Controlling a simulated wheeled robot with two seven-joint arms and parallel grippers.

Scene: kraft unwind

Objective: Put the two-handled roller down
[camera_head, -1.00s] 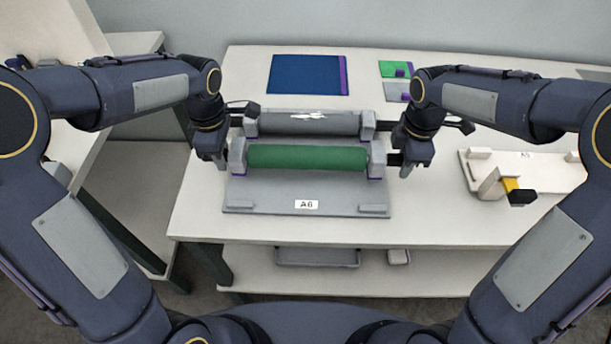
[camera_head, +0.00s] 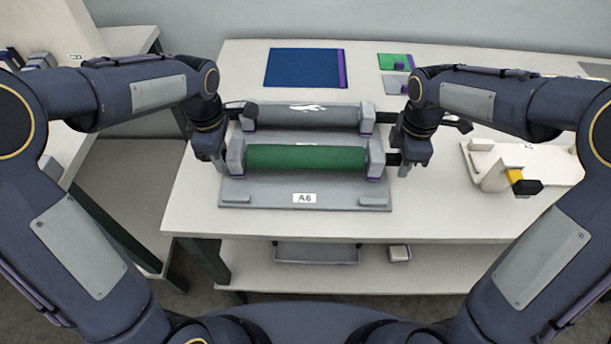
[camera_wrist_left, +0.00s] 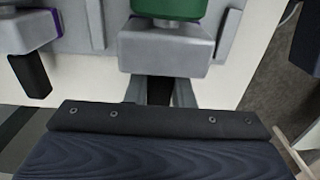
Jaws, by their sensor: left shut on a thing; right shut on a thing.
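The green roller (camera_head: 306,157) has a grey block at each end and a short black handle beyond each block. It is level over the front of the grey stand (camera_head: 255,190) labelled A6; I cannot tell the gap beneath it. My left gripper (camera_head: 218,160) is shut on its left handle, and my right gripper (camera_head: 398,160) on its right handle. In the left wrist view the black handle (camera_wrist_left: 160,90) lies between the fingers, below the grey end block (camera_wrist_left: 168,52) and green roller end (camera_wrist_left: 170,8).
A dark grey roller (camera_head: 306,116) sits on the stand just behind. A blue mat (camera_head: 303,68) and small green and grey pieces lie farther back. A cream fixture with a yellow-and-black part (camera_head: 520,180) stands at right. The white table (camera_head: 430,215) is clear front right.

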